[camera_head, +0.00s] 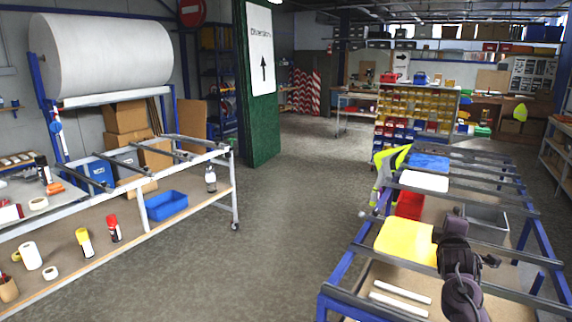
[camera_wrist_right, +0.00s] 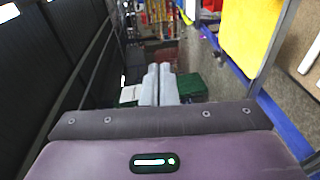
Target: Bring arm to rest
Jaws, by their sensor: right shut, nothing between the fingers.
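My right arm (camera_head: 458,262) shows in the head view at the lower right, in front of the blue-framed table. Its fingertips cannot be made out there. In the right wrist view my right gripper (camera_wrist_right: 160,72) has its two pale grey fingers together, with nothing held between them. My left gripper is in neither view.
The blue-framed table (camera_head: 340,270) carries a yellow panel (camera_head: 405,243), a white one (camera_head: 424,181) and a red bin (camera_head: 410,204) beside my right arm. A workbench (camera_head: 190,208) with a blue bin (camera_head: 166,205) stands at left. The floor between them is clear.

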